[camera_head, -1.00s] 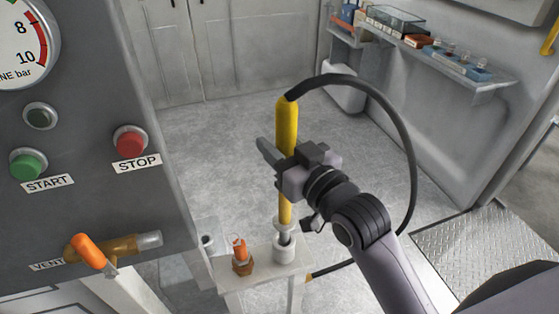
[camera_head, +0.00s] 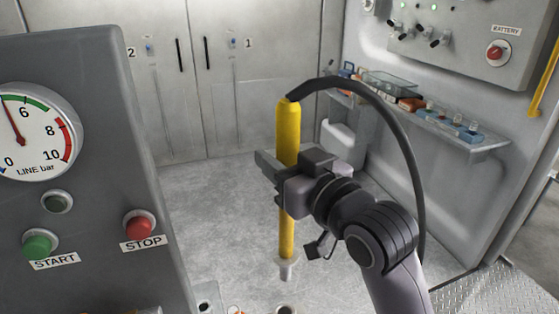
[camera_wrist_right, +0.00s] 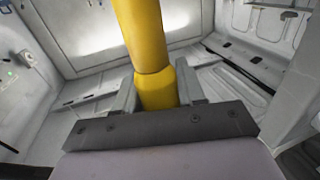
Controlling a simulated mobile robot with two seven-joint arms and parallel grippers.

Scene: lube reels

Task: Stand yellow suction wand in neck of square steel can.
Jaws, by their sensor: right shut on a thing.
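The yellow suction wand (camera_head: 287,128) stands upright in the head view, with a black hose (camera_head: 385,108) arching from its top to the right and down. My right gripper (camera_head: 284,178) is shut around its middle; the wand also fills the centre of the right wrist view (camera_wrist_right: 143,35) between the fingers (camera_wrist_right: 157,95). The wand's grey lower tip (camera_head: 286,270) hangs free, above a round holder opening (camera_head: 286,309) at the bottom edge. No square steel can shows in either view. My left gripper is not in view.
A grey panel with a gauge (camera_head: 30,130), a green START button (camera_head: 38,246) and a red STOP button (camera_head: 139,226) stands at left. A wall shelf (camera_head: 430,125) with small items is at right. Open floor (camera_head: 215,215) lies behind the wand.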

